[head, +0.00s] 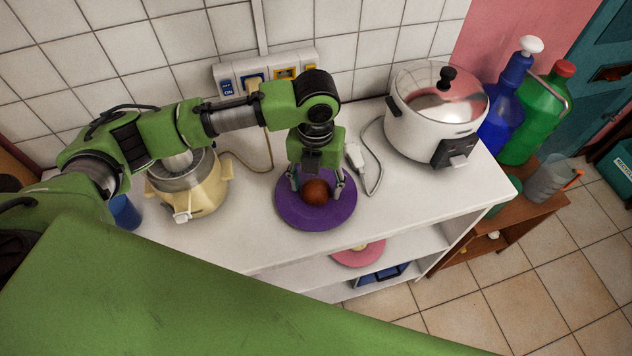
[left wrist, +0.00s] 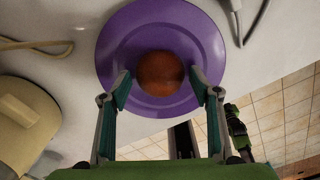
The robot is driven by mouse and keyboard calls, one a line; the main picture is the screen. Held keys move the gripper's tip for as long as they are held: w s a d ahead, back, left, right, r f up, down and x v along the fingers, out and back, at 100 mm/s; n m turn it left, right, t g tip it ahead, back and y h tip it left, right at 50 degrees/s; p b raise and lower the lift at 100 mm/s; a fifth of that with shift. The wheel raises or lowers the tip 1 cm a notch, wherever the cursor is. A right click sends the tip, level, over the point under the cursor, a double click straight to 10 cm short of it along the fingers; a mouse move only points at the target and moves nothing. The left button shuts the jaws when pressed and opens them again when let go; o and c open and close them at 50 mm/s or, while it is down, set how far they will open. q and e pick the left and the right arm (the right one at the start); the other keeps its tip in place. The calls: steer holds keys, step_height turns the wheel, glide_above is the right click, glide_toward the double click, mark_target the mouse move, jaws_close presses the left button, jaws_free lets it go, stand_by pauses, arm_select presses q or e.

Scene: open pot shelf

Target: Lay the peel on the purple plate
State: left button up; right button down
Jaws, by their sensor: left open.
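The peel, a round reddish-brown piece (head: 316,192), is over the middle of the purple plate (head: 335,215) on the white shelf top and looks to rest on it. It also shows in the left wrist view (left wrist: 160,74), in the middle of the plate (left wrist: 205,40). My left gripper (head: 316,190) points down from above with its fingers open, one on each side of the peel. In the left wrist view the fingertips (left wrist: 164,88) sit beside the peel's near edge, with small gaps.
A white rice cooker (head: 415,130) stands right of the plate, its cord lying between them. A cream appliance (head: 200,192) and a blue cup (head: 125,212) stand left. Tall blue (head: 507,100) and green (head: 540,115) bottles stand far right. A pink plate (head: 352,257) is on the shelf below.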

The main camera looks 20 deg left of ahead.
mark_target(316, 185)
arm_select(q)
step_height(316, 185, up, 12)
steer(key=b, duration=0.1)
steer(key=shift+r+b, duration=0.15)
steer(key=shift+b, duration=0.25)
